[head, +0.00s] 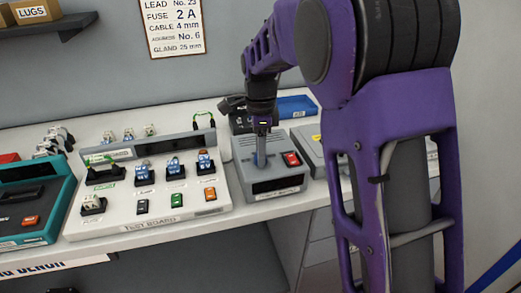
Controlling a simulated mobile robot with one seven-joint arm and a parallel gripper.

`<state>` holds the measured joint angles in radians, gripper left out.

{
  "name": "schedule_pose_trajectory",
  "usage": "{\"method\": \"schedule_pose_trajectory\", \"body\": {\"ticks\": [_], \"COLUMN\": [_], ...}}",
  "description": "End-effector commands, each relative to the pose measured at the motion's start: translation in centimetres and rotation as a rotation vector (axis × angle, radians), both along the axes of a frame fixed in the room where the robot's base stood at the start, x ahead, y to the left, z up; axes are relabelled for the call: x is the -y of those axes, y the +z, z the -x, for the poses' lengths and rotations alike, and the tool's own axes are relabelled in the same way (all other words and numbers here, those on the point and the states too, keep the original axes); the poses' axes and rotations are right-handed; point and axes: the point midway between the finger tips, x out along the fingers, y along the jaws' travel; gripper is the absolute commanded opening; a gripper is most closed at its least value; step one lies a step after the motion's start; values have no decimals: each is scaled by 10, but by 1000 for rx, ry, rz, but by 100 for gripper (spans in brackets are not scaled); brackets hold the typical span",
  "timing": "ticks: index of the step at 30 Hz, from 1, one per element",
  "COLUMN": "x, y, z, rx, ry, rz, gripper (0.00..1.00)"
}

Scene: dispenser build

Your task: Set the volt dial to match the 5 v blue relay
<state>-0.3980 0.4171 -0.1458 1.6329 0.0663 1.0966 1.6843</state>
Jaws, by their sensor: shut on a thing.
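A grey box (272,184) with a dark display window and a red switch (291,159) stands on the bench, right of the test board. My gripper (261,160) points down over the left part of its top, shut on what appears to be the volt dial, which is mostly hidden; its markings cannot be read. Several blue relays sit on the white test board, a left one (143,172), a middle one (174,167) and a right one (205,161). Their voltage labels are too small to read. The display shows no readable value.
The test board (150,212) has black, green and orange switches along its front. A teal device (30,205) stands at the left. A blue tray (297,106) and another grey case (309,142) lie near my arm. A wall chart (174,26) hangs behind.

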Motion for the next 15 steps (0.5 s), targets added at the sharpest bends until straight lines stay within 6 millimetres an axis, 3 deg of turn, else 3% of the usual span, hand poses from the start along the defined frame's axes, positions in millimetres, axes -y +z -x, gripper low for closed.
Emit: {"method": "schedule_pose_trajectory", "body": {"ticks": [15], "x": [0], "y": [3], "z": [0], "rx": [1], "ry": [452], "rz": [0], "gripper": [0]}}
